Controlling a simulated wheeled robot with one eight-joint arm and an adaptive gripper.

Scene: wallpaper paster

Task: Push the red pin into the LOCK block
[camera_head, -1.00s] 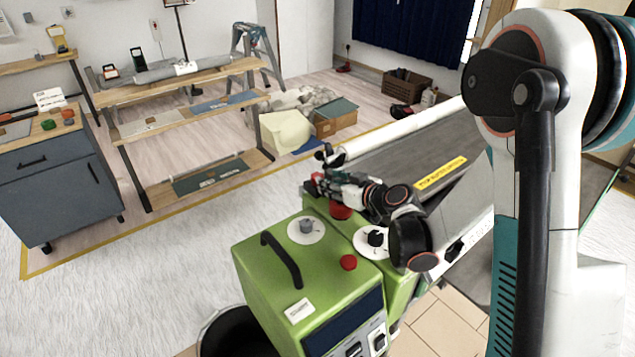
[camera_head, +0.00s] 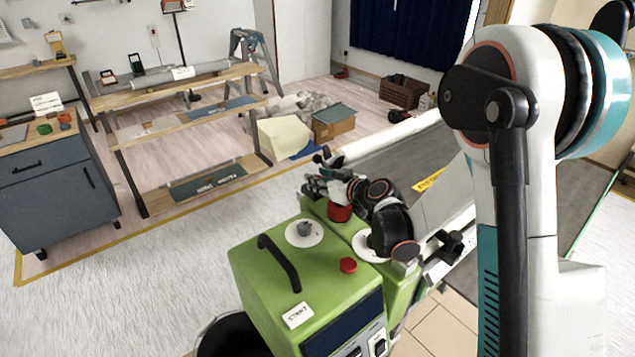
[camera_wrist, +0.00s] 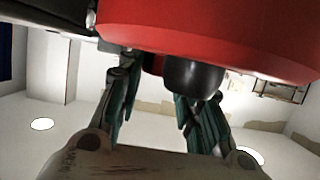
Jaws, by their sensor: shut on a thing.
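My gripper (camera_head: 322,182) is over the far end of the green machine (camera_head: 262,262), beside a red round part (camera_head: 340,212) on its top. In the wrist view a large red body (camera_wrist: 215,38) fills the top, with a short black cylinder (camera_wrist: 192,77) under it. My gripper's fingers (camera_wrist: 160,98) stand on either side of this cylinder, shut on the red-and-black piece, which looks like the red pin. The fingers partly hide the contact. I cannot make out the LOCK block or its lettering, so I cannot tell how the pin stands to it.
The machine's top carries a black handle (camera_head: 279,262), a grey knob (camera_head: 304,229) and a small red button (camera_head: 348,265). A long table (camera_head: 400,160) with a white roll (camera_head: 385,138) lies behind. Shelves (camera_head: 175,100) and a blue-grey cabinet (camera_head: 50,190) stand left. Pale floor lies between.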

